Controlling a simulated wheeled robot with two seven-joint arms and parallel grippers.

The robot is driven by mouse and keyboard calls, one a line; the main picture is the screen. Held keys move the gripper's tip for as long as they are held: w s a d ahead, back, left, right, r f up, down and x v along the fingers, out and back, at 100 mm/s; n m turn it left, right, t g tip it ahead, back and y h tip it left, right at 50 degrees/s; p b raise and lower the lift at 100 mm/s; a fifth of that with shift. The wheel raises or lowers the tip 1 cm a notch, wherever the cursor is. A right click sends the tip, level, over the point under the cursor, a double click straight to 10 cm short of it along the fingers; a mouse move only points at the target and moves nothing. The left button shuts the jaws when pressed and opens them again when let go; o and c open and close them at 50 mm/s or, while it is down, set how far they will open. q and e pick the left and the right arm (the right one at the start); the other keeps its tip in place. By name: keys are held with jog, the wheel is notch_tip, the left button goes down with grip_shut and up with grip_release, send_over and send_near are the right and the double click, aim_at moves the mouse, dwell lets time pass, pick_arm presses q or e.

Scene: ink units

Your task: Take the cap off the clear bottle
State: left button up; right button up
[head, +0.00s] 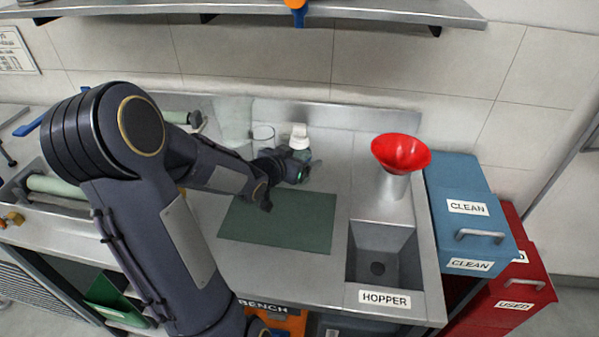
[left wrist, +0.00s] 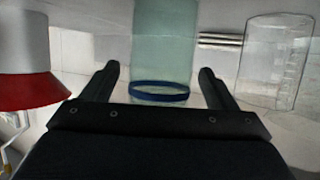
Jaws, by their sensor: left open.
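A bottle with a white top (head: 299,131) stands at the back of the bench, its lower part hidden behind my left gripper (head: 303,168). In the left wrist view, which looks upside down, a see-through pale teal body (left wrist: 165,45) with a blue ring (left wrist: 160,92) shows between the spread fingers of my left gripper (left wrist: 160,85). It appears to be the same bottle, and I cannot make out its cap there. The gripper is open and holds nothing. I cannot tell whether a finger touches the bottle. My right gripper is not in view.
A clear beaker (head: 263,136) stands left of the bottle, and a pale green see-through thing (head: 233,118) stands further left. A red funnel (head: 400,152) sits in a grey cylinder at right. A green mat (head: 285,225) lies bare in front, beside the hopper (head: 383,255). Blue CLEAN bins (head: 455,180) are at right.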

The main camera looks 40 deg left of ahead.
pick_arm(q)
jog(key=shift+w+f, duration=0.2)
jog(key=shift+w, duration=0.2)
jog(key=shift+r, duration=0.1)
jog(key=c, duration=1.4)
jog(key=shift+r, duration=0.1)
